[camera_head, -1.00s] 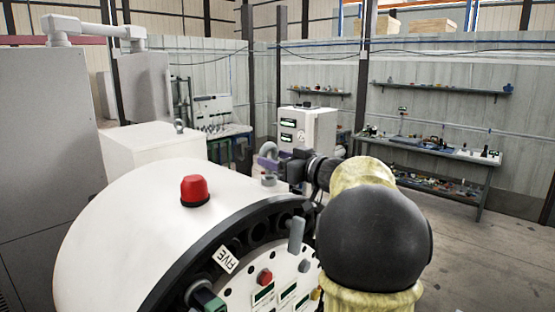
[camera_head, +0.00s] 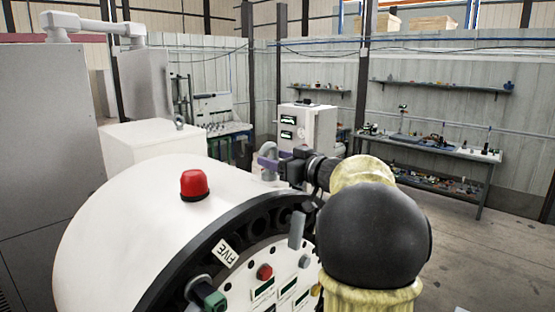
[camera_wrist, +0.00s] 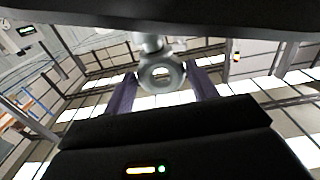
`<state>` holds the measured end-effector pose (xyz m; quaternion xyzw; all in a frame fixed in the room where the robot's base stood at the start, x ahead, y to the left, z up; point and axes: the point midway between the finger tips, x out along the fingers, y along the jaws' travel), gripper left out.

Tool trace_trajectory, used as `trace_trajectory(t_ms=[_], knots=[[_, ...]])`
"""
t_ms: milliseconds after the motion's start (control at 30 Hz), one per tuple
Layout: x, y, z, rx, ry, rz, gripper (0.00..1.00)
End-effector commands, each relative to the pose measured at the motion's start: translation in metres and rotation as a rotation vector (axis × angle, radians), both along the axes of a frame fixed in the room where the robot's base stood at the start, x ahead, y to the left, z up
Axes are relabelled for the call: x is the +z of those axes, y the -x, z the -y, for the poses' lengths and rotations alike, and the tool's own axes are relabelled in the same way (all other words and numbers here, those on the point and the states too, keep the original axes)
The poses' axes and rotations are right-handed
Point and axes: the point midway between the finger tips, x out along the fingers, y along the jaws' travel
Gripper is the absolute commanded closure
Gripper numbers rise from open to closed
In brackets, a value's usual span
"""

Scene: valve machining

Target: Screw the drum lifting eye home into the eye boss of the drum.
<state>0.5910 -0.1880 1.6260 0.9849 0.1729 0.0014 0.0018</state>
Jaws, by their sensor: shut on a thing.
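The drum lifting eye (camera_head: 268,149) is a grey ring on top of the white drum (camera_head: 130,215), near the drum's far right end. My gripper (camera_head: 268,162) has purple fingers and is shut on the eye from the right. In the wrist view the ring of the eye (camera_wrist: 161,76) sits between the two purple fingers (camera_wrist: 163,91), with its stem running toward the top. The eye boss (camera_head: 268,177) shows as a small grey piece under the eye, partly hidden by my gripper. How deep the thread sits cannot be seen.
A red dome (camera_head: 194,185) stands on the drum, left of my gripper. The drum's dark rim and panel (camera_head: 265,285) face front. A white cabinet (camera_head: 318,130) stands behind, a bench (camera_head: 435,150) at the right back. Open floor lies at right.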

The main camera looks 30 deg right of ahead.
Motion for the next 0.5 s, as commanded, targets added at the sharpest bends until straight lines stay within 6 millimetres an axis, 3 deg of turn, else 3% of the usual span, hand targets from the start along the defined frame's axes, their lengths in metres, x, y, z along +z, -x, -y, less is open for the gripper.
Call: trace_trajectory(t_ms=[367,400,500], knots=[[-0.0035,-0.0001,0.0000,0.000,-0.001,-0.001,0.68],[-0.0036,-0.0001,0.0000,0.000,-0.001,-0.001,0.38],[-0.0040,-0.0001,0.0001,0.000,0.000,-0.002,0.19]])
